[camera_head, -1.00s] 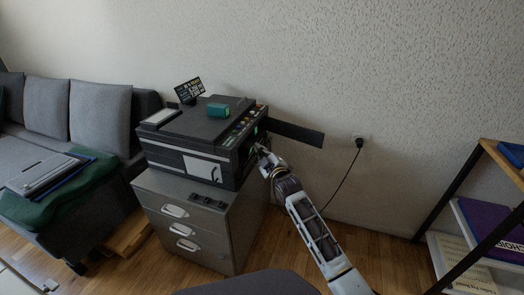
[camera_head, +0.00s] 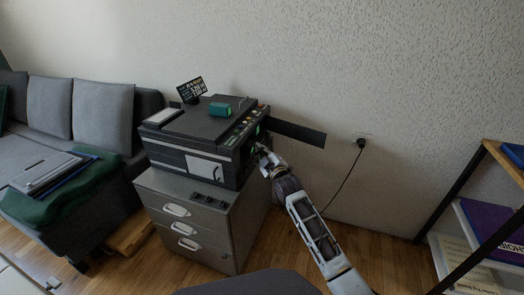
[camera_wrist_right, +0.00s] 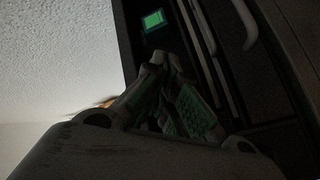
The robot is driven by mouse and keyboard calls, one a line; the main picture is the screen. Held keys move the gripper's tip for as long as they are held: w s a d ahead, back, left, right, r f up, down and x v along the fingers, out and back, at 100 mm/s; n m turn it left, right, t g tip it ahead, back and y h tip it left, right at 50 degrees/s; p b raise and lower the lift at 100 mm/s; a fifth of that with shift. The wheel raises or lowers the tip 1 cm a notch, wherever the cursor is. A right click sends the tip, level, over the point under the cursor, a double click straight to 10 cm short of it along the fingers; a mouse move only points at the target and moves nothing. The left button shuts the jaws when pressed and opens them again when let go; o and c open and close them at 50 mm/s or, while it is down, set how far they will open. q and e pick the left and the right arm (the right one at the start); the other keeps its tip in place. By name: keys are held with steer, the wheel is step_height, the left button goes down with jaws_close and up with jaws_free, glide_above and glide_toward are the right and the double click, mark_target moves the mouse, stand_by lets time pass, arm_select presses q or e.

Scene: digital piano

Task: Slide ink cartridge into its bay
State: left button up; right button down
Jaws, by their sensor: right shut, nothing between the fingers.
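The black printer (camera_head: 195,140) stands on a grey drawer cabinet. A small teal-green box (camera_head: 219,109), perhaps a cartridge, lies on its lid. My right gripper (camera_head: 263,151) is at the printer's right side, by the dark bay opening. It is shut with nothing held. In the right wrist view its fingers (camera_wrist_right: 166,68) point toward a dark printer face with a lit green patch (camera_wrist_right: 154,20). The bay's inside is too dark to tell whether a cartridge sits in it. My left gripper is out of view.
A black flap (camera_head: 297,133) sticks out to the right behind my gripper. A black plug and cable (camera_head: 360,143) hang on the wall. A shelf (camera_head: 480,225) stands at the right, a sofa (camera_head: 60,140) at the left. The floor between cabinet and shelf is clear.

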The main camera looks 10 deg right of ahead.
steer(key=shift+w+a, duration=0.45)
steer(key=shift+a, duration=0.2)
steer(key=shift+w+a, duration=0.4)
steer(key=shift+a, duration=0.25)
stand_by(2.5)
steer(key=shift+d, duration=0.1)
stand_by(0.4)
steer(key=shift+s+d+p, duration=0.55)
steer(key=shift+d+p, duration=0.15)
steer(key=shift+p, duration=0.25)
steer(key=shift+d, duration=0.1)
steer(key=s+d+p, duration=0.1)
steer(key=d, duration=0.1)
steer(key=s+d+p, duration=0.1)
steer(key=d+p, duration=0.1)
steer(key=shift+s, duration=0.4)
steer(key=shift+f, duration=0.1)
stand_by(0.4)
